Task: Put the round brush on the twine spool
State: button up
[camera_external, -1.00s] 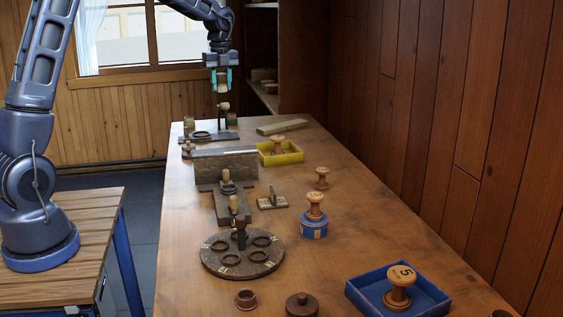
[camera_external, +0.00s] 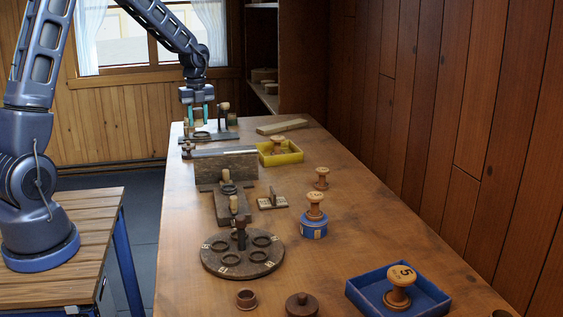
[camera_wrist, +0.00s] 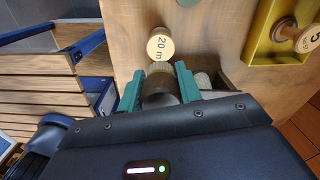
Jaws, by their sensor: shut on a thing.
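My gripper (camera_external: 197,114) is at the far left end of the long table, low over the dark stand there. In the wrist view, its teal fingers (camera_wrist: 159,90) are shut on a round, brown thing with a ridged tan end, which looks like the round brush (camera_wrist: 160,69). Its lower part is hidden by the fingers and wrist. A pale wooden spool marked "20 m" (camera_wrist: 160,46) stands just beyond it; it also shows small in the external view (camera_external: 186,149). I cannot tell from the label which spool is the twine spool.
A yellow tray (camera_external: 292,158) holds one spool. A blue tray (camera_external: 366,299) holds a spool marked 5. A board-like block (camera_external: 226,166), a dark post with a pale top (camera_external: 224,106) and a round holder (camera_external: 215,262) stand nearby.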

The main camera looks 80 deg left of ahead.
jog(key=shift+f, duration=4.35)
jog(key=o, duration=1)
jog(key=shift+f, duration=0.1)
jog(key=shift+c, duration=0.2)
